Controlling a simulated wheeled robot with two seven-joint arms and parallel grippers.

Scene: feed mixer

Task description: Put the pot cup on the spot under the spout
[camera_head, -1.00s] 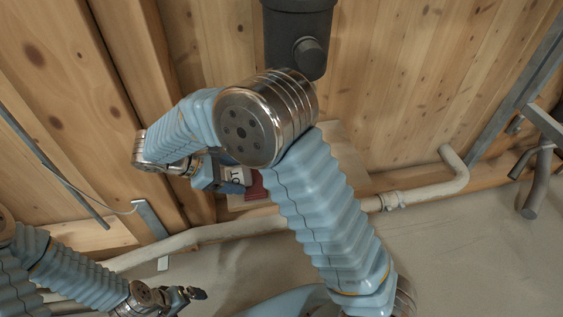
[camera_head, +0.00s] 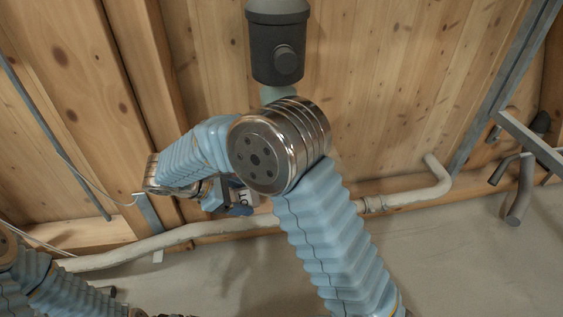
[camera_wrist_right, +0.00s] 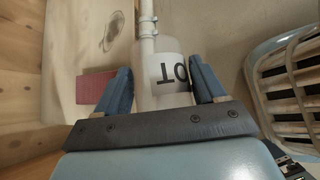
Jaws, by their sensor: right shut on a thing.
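The pot cup (camera_wrist_right: 162,72) is a pale, translucent cup with dark letters on its side. In the right wrist view it stands between the two blue fingers of my right gripper (camera_wrist_right: 162,92), which is shut on it. In the head view the right gripper (camera_head: 232,206) and a bit of the lettered cup (camera_head: 246,198) show left of my big metal elbow. A red patch (camera_wrist_right: 97,88) lies left of the fingers, apart from the cup. The dark spout housing (camera_head: 277,48) hangs above my elbow, with a pale tube below it. My left gripper is almost wholly cut off at the bottom edge.
A pale pipe (camera_head: 195,234) runs along the foot of the wooden wall (camera_head: 400,90). Grey metal bars (camera_head: 520,185) stick out at the right. A slatted grey-blue part (camera_wrist_right: 290,80) is at the right of the wrist view. The concrete floor (camera_head: 460,260) is clear.

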